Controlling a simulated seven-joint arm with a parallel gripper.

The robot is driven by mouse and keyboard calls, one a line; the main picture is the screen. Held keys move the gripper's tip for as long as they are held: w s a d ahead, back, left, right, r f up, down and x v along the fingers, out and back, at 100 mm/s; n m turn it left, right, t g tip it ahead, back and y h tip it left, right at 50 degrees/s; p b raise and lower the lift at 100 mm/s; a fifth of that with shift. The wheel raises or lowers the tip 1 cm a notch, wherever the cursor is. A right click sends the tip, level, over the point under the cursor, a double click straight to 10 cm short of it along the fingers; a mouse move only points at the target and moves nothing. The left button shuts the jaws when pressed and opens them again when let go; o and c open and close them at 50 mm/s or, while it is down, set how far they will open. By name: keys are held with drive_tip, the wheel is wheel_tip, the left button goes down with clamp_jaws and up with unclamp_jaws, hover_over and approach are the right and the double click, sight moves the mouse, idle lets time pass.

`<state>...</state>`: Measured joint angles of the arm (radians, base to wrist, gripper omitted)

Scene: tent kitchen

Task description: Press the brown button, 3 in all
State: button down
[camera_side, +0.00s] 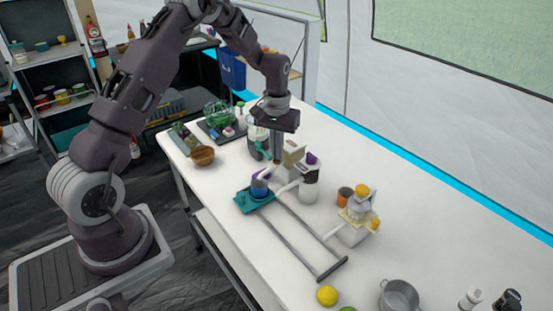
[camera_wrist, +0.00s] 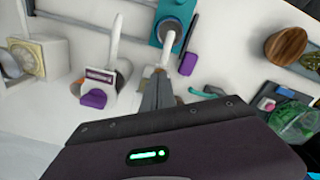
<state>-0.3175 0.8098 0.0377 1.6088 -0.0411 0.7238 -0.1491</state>
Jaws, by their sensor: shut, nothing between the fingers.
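I cannot pick out a brown button with certainty in either view. My gripper (camera_side: 277,158) points down over the table, shut and empty, among white devices with levers. In the wrist view my gripper (camera_wrist: 160,74) has its fingers together, near a white lever and a purple block (camera_wrist: 188,64). A white device with a purple part (camera_wrist: 93,98) stands beside the fingers. A teal base with a blue round part (camera_wrist: 172,22) lies beyond the fingertips; the teal base also shows in the side view (camera_side: 243,205). My fingers hide part of the devices behind them.
A brown wooden bowl (camera_side: 203,155) stands near the table's left edge. A dark tray (camera_side: 205,128) holds a green bowl (camera_side: 217,113). A grey rail frame (camera_side: 305,236) extends from the teal base. An orange-brown cup (camera_side: 345,196), a lemon (camera_side: 327,296) and a metal pot (camera_side: 399,297) stand toward the front right.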

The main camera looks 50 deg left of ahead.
drive_tip(key=shift+s+f, duration=0.1)
drive_tip(key=shift+f, duration=0.9)
drive_tip(key=shift+r, duration=1.8)
